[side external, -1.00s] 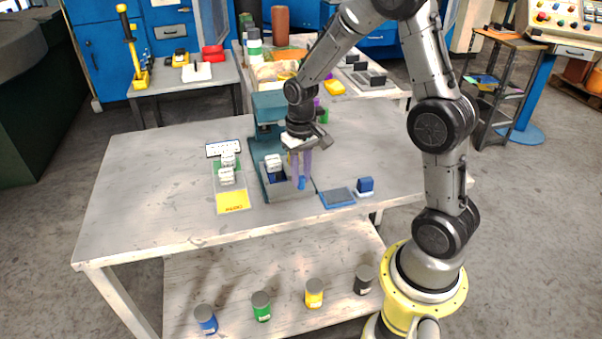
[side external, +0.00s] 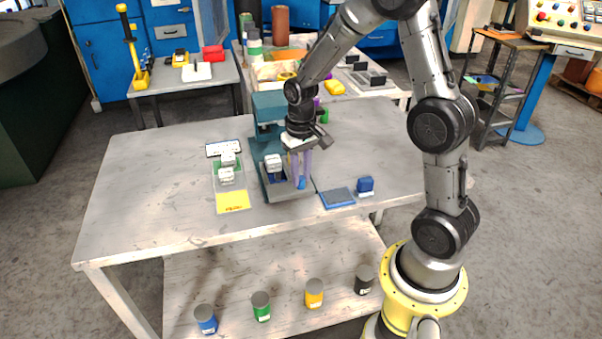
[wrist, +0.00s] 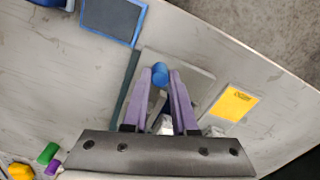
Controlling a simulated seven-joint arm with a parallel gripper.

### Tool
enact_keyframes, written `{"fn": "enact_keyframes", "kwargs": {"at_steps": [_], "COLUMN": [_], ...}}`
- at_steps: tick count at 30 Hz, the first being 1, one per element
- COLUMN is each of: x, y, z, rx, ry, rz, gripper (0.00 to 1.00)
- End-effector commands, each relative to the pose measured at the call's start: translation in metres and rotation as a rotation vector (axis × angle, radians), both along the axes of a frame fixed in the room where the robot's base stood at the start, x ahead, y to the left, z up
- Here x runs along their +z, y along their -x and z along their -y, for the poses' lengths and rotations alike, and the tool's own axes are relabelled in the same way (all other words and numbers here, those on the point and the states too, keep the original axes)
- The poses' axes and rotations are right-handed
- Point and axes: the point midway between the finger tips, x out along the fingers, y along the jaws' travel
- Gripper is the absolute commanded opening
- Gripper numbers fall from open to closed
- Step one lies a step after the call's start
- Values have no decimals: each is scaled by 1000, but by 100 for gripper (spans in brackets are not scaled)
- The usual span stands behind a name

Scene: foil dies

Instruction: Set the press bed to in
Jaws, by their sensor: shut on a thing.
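The teal press (side external: 268,106) stands near the middle of the table. Its grey bed (side external: 288,192) extends toward the front of the table, with a white-topped block (side external: 273,162) over it. The bed also shows in the wrist view (wrist: 198,72). A blue knob (wrist: 160,74) stands at the bed's outer end. My gripper (side external: 301,183) points down over the bed, and its purple fingers are shut on the blue knob. In the wrist view the fingertips (wrist: 160,77) are on both sides of the knob. My gripper hides part of the press.
A card with a yellow patch (side external: 233,202) and white blocks (side external: 227,175) lie left of the press. A blue-framed pad (side external: 337,198) and a small blue block (side external: 365,185) lie to the right. The table's front edge is clear. Several jars (side external: 314,295) stand on the lower shelf.

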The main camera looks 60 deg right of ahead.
Motion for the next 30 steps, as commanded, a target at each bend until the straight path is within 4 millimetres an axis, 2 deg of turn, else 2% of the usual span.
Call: {"fn": "enact_keyframes", "kwargs": {"at_steps": [7,21,25,30], "x": [1,2,2,2], "y": [-8,-74,-85,-90], "z": [7,72,84,89], "rx": [-2,-2,-1,0], "ry": [0,3,3,4], "rz": [3,8,8,9], "gripper": [0,0,0,0]}}
